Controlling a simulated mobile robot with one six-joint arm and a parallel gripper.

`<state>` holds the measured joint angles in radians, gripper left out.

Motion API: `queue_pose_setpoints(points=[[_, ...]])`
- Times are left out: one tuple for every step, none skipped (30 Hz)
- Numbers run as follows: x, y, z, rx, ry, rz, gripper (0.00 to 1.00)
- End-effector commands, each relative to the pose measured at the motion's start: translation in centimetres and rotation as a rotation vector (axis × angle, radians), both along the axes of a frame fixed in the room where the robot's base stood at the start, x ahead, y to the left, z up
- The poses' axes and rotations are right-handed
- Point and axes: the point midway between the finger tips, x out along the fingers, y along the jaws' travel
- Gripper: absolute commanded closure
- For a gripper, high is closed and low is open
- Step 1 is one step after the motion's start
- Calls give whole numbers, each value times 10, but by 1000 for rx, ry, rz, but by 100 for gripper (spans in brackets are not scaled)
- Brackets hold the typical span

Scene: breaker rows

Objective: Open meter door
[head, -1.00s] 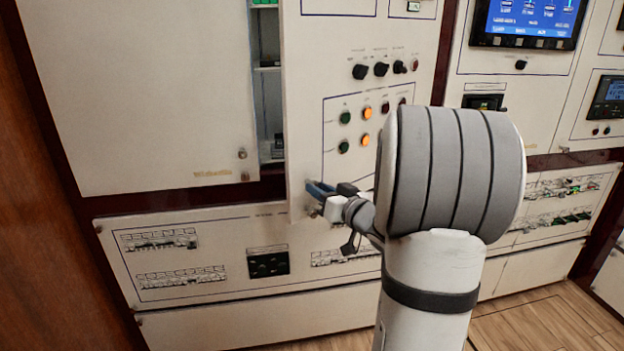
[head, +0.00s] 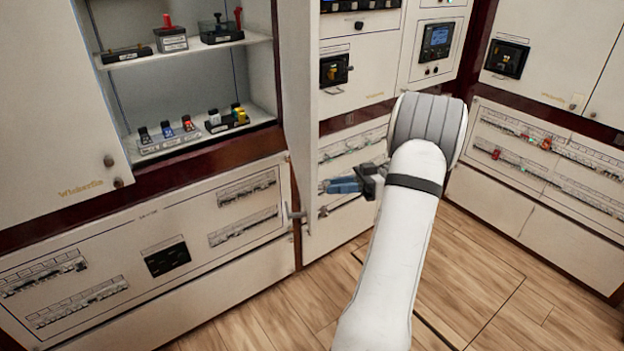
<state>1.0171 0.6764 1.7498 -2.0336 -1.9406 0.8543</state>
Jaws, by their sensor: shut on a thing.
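The meter door (head: 297,95) is a pale cabinet door swung well out and seen almost edge-on in the middle of the head view. To its left the cabinet interior is exposed. My gripper (head: 342,186), with blue fingers, is at the lower part of the door, just right of its edge. It is shut on the door's handle, but the grip itself is small and partly hidden. My wrist covers some of the panels behind.
Open shelves (head: 198,142) hold several small devices. A closed cabinet door (head: 55,120) is at left. Lower breaker panels (head: 150,255) run beneath, and more cabinets (head: 545,165) stand at right. The wooden floor (head: 480,285) is clear.

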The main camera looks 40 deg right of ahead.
Motion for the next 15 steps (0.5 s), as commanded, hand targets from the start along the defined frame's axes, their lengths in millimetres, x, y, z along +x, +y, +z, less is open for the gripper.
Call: queue_pose_setpoints(points=[[0, -6, 5, -1, -5, 16, 100], [0, -8, 5, 0, -6, 25, 100], [-1, -12, 5, -2, -6, 36, 100], [-1, -13, 5, -1, -6, 45, 100], [-1, -15, 5, 0, -7, 52, 100], [-1, -17, 5, -2, -7, 59, 100], [-1, -18, 4, -2, -7, 63, 100], [-1, -19, 4, -1, -7, 67, 100], [-1, -20, 4, -1, -7, 71, 100], [-1, -21, 4, -1, -7, 75, 100], [-1, -21, 4, -1, -7, 76, 100], [-1, -21, 4, -1, -7, 80, 100], [-1, -21, 4, -1, -7, 81, 100], [-1, -21, 4, -1, -7, 82, 100], [-1, -21, 4, -2, -7, 82, 100]])
